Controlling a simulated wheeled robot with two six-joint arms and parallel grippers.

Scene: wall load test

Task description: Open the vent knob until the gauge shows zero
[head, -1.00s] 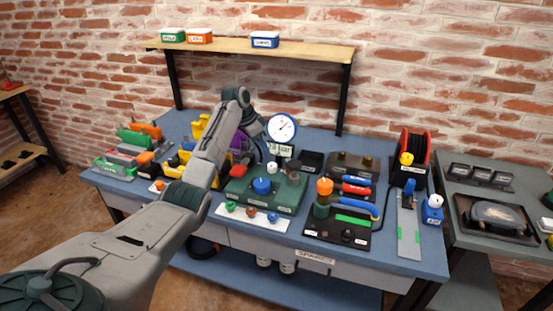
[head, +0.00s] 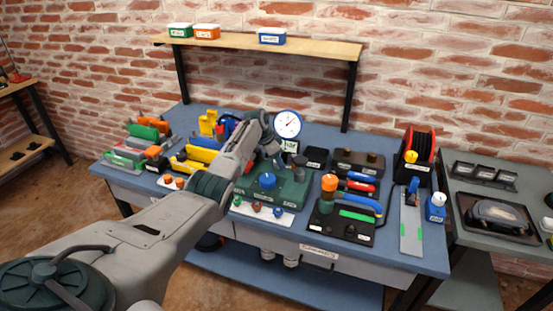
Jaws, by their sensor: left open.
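The round gauge (head: 287,124), with a white dial and blue rim, stands upright at the back of a green base block (head: 290,193). Its needle seems to point up and right, but the scale is too small to read. A blue knob (head: 267,181) sits on top of the green block. I cannot tell for sure which knob is the vent knob. My left gripper (head: 277,160) is open, just below and left of the gauge, over the back of the green block. The arm partly hides it, and contact cannot be told. My right gripper is out of view.
A white strip with small coloured knobs (head: 257,208) lies in front of the block. A black panel with an orange-topped cylinder (head: 329,183) stands to the right. Yellow and green tools crowd the left.

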